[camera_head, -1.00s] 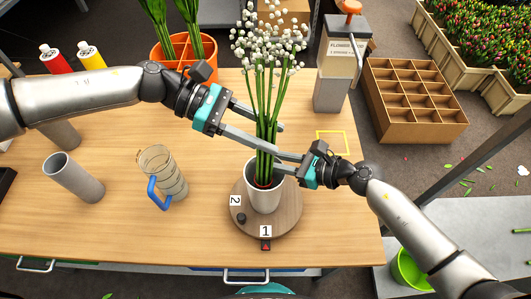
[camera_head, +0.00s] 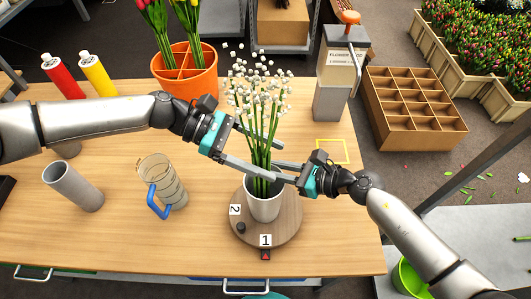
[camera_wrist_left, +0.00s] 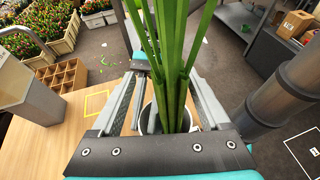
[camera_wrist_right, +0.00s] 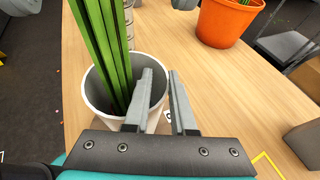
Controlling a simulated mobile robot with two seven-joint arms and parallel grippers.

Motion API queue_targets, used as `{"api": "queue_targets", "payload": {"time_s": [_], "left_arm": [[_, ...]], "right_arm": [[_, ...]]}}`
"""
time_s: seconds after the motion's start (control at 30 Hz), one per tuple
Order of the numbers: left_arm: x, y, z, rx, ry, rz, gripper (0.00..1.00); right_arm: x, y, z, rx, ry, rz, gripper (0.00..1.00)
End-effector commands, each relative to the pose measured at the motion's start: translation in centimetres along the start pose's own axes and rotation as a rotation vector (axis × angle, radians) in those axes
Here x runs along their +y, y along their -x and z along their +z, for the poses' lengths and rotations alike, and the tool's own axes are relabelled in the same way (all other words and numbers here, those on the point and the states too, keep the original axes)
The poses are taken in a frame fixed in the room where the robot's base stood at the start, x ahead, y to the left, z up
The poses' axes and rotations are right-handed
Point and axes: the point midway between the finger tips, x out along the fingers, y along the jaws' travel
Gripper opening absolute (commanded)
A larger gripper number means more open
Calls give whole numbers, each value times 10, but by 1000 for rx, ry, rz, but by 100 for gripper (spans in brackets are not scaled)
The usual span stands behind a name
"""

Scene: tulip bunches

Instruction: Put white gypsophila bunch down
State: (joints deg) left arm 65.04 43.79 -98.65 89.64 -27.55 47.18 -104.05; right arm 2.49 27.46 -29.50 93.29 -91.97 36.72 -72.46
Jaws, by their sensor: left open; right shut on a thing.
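The white gypsophila bunch (camera_head: 258,95) stands nearly upright, its green stems (camera_wrist_left: 172,60) reaching down into a white vase (camera_head: 264,210). The vase stands on a round wooden turntable (camera_head: 290,228). My left gripper (camera_head: 272,162) is open, with a finger on each side of the stems just above the vase; the stems fan loosely between its fingers (camera_wrist_left: 165,105). My right gripper (camera_wrist_right: 160,95) is shut on the vase's rim, one finger inside the vase and one outside. The stem ends are hidden inside the vase (camera_wrist_right: 98,88).
A glass jug with a blue handle (camera_head: 163,180) and a grey cylinder (camera_head: 73,187) stand left of the turntable. An orange pot of tulips (camera_head: 186,72) and a grey dispenser (camera_head: 340,75) stand behind. Label plates 1 (camera_head: 265,240) and 2 (camera_head: 236,210) mark the turntable.

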Motion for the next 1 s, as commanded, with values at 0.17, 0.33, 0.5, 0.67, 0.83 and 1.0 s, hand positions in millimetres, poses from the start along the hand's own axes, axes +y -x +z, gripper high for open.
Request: {"api": "queue_targets", "payload": {"time_s": [0.17, 0.33, 0.5, 0.67, 0.83, 1.0], "left_arm": [[0, 3, -1, 0, 1, 0, 79], [0, 26, -1, 1, 2, 4, 79], [0, 63, -2, 1, 3, 3, 79], [0, 94, -1, 1, 3, 1, 79], [0, 114, -1, 0, 2, -1, 79], [0, 120, 0, -1, 1, -3, 79]], "right_arm": [[5, -1, -7, 13, -6, 9, 0], [5, -1, -7, 13, -6, 8, 0], [5, -1, -7, 12, -6, 8, 0], [5, -1, -7, 12, -6, 8, 0], [5, -1, -7, 12, -6, 8, 0], [5, -1, -7, 12, -6, 8, 0]]}}
